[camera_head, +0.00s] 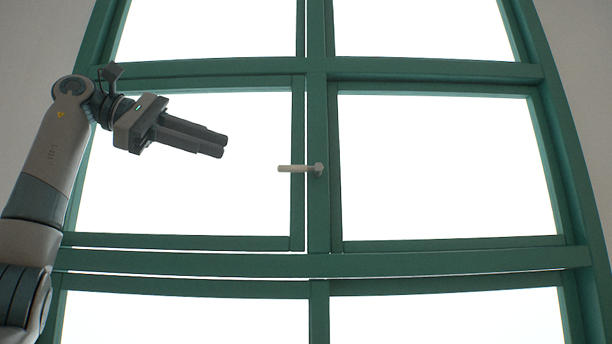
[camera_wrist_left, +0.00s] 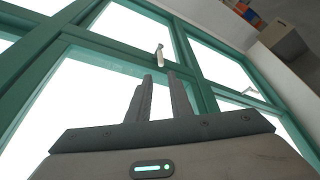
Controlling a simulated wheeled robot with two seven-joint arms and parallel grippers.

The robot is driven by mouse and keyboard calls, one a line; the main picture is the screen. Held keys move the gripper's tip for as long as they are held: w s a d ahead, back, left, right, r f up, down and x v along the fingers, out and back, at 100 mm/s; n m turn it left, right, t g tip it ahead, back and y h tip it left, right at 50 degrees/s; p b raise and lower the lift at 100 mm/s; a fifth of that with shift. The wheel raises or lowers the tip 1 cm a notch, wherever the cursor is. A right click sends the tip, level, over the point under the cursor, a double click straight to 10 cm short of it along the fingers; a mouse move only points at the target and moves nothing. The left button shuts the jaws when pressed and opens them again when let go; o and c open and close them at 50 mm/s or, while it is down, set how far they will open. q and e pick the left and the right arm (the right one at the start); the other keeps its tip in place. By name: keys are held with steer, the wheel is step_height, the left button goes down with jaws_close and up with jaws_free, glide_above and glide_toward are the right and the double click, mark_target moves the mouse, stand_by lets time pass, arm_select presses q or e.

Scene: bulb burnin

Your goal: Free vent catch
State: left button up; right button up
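The vent catch (camera_head: 298,169) is a small pale lever on the green upright post between two window panes. It lies level in the head view, its pivot at the right end and its free end pointing left across the left sash's frame. It also shows in the left wrist view (camera_wrist_left: 159,56), beyond the fingertips. My left gripper (camera_head: 222,147) is in front of the left pane, left of the catch and slightly higher in the picture, not touching it. In the left wrist view its two fingers (camera_wrist_left: 160,75) stand apart with nothing between them. My right gripper is in neither view.
The green window frame (camera_head: 317,262) has several bright panes, with bars crossing above and below the catch. Pale wall (camera_head: 580,60) borders it. In the left wrist view a grey-brown box (camera_wrist_left: 283,42) and small coloured items (camera_wrist_left: 245,12) show at upper right. The space between gripper and catch looks clear.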

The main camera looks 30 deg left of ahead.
arm_select(q)
steer(key=s, duration=0.2)
steer(key=p, duration=0.3)
glide_toward(296, 169)
steer(key=x, duration=1)
steer(key=shift+w+a+r, duration=0.15)
steer(key=shift+w+a, duration=0.05)
steer(key=shift+w, duration=0.15)
steer(key=shift+s, duration=0.1)
steer(key=shift+c, duration=0.5)
jaws_close()
